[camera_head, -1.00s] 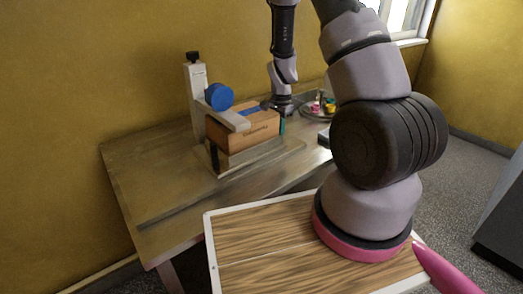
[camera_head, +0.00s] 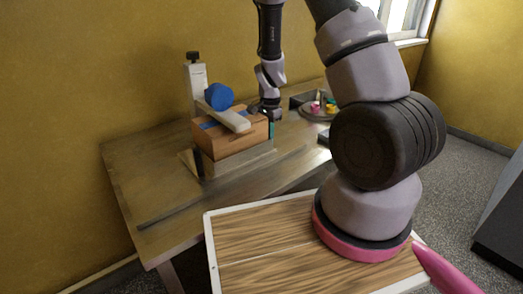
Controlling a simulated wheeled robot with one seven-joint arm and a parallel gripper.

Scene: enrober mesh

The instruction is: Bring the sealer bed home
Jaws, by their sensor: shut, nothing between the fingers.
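The sealer is a pale post (camera_head: 194,75) with a black knob on top, a blue roll (camera_head: 219,97) and a pale arm (camera_head: 228,119) reaching over a brown carton (camera_head: 230,140). The carton sits on the bed, a low grey-beige block (camera_head: 240,162) on the bench. A strip of blue tape shows on the carton's top. My gripper (camera_head: 268,113) is shut, pointing down at the carton's far right end. Its fingertips are small and partly hidden, so I cannot tell if they touch the carton or bed. A small teal piece (camera_head: 271,130) shows at that end.
The wooden bench (camera_head: 150,185) has clear room at left and front. A round tray (camera_head: 318,113) with small coloured items and a dark box (camera_head: 301,99) stand at the back right. A wood-topped panel with a white rim (camera_head: 212,240) is nearest me.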

